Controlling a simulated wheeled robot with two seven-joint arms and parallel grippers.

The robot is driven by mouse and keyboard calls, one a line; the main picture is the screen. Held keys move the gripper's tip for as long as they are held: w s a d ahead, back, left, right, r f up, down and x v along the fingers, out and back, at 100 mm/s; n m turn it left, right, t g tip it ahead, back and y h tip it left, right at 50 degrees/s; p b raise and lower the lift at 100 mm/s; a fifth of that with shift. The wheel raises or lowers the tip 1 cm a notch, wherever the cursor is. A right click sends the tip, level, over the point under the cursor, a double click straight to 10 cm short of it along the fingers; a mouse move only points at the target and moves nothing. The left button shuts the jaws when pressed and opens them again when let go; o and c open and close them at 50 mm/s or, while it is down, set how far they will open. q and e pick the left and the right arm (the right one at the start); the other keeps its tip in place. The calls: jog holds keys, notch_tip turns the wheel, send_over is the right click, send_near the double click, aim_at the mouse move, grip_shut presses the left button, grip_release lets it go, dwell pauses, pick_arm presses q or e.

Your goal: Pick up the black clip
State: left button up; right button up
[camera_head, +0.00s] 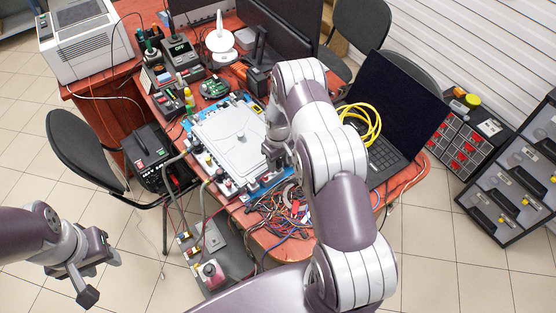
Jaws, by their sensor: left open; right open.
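A grey plate (228,138) lies in a blue-edged fixture on the table, with small fittings along its rim. I cannot make out the black clip for certain; it is too small or hidden by my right arm. My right gripper (276,154) points down at the right edge of the plate, partly covered by its own arm. It is open, but I cannot see what lies between its fingers. My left gripper (103,278) is open and empty over the floor at the lower left, well away from the table.
Tangled wires (283,214) lie at the table's front edge. A yellow cable coil (361,122) and a laptop (395,105) are right of my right arm. A control box with a red button (210,271) stands in front. A black chair (80,150) stands left.

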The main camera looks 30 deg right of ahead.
jog(key=shift+d+f, duration=0.15)
jog(key=shift+f, duration=0.25)
jog(key=c, duration=0.5)
grip_shut()
jog(key=shift+r, duration=0.1)
notch_tip(320, 180, up, 4)
jog(key=shift+w+f+b, duration=0.1)
jog(key=shift+b, duration=0.75)
jog(key=s+d+r, duration=0.6)
jog(key=s+r, duration=0.4)
jog(key=shift+d+p, duration=0.15)
jog(key=shift+p, duration=0.25)
jog(key=shift+r, duration=0.1)
